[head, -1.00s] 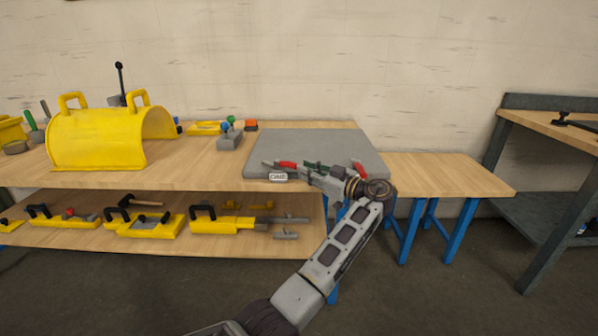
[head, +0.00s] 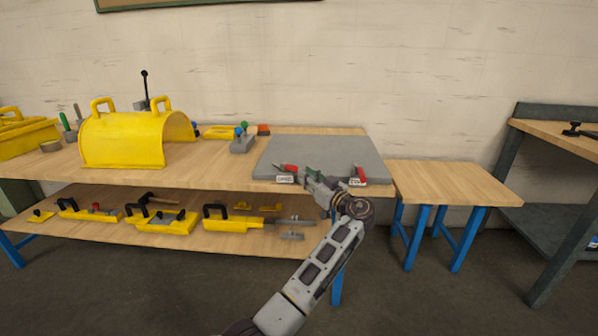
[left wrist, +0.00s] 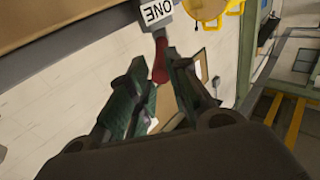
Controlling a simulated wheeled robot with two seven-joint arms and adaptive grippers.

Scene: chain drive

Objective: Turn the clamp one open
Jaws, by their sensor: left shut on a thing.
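Clamp one has a red handle (head: 288,168) and a white label reading ONE (head: 285,180). It sits at the front left edge of the grey plate (head: 325,150) on the bench. In the left wrist view the red handle (left wrist: 160,64) points down from the label (left wrist: 156,13), which shows upside down. My left gripper (head: 309,176) reaches the clamp from the front right. Its green-padded fingers (left wrist: 156,72) are shut on the end of the red handle. The fingers partly hide the contact. My right gripper is not in view.
A second clamp with a red handle (head: 358,174) stands on the plate's front edge, close right of my left wrist. A yellow cover (head: 122,140) and a small grey block (head: 243,144) stand to the left. The low side table (head: 455,182) is bare.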

